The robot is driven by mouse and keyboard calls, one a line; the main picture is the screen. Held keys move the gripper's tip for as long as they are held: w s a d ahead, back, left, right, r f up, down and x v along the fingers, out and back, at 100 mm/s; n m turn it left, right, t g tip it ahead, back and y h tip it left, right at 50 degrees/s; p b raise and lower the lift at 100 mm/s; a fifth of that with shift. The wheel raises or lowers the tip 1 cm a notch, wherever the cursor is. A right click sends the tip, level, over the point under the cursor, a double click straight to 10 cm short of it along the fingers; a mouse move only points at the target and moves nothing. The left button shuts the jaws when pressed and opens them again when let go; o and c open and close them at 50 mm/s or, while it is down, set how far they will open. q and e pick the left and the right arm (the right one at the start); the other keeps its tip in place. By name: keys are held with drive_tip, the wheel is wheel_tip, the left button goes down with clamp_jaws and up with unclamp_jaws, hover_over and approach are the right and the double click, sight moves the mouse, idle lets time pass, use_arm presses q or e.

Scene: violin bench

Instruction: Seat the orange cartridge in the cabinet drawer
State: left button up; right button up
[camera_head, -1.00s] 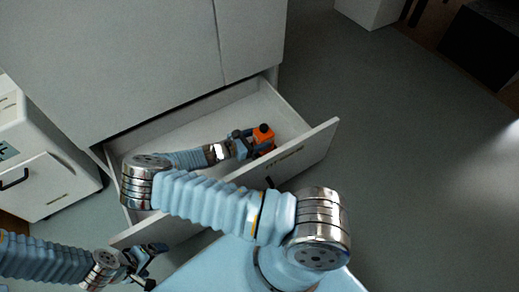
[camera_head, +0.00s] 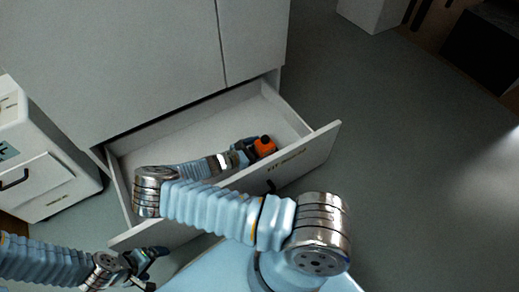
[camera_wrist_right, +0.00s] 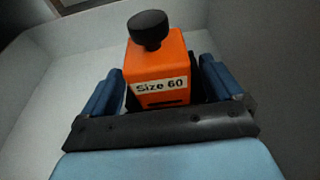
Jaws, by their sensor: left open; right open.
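The orange cartridge (camera_head: 264,147) with a black knob on top is inside the open cabinet drawer (camera_head: 285,113), near its right end and front panel. It also shows in the right wrist view (camera_wrist_right: 159,68), upright, with a "Size 60" label facing the camera. My right gripper (camera_head: 246,151) is open, with its blue fingers on both sides of the cartridge in the right wrist view (camera_wrist_right: 165,85). The cartridge's base is hidden behind the gripper's dark bar. A dark part shows around its lower sides. My left gripper (camera_head: 143,262) is open and empty, outside the drawer at the lower left.
The grey cabinet (camera_head: 130,60) stands behind the drawer. A white unit with a black handle (camera_head: 45,160) stands to its left. The drawer's front panel (camera_head: 310,155) lies beneath my right arm. The floor (camera_head: 420,180) to the right is clear.

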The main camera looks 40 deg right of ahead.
drive_tip(key=v, duration=1.2)
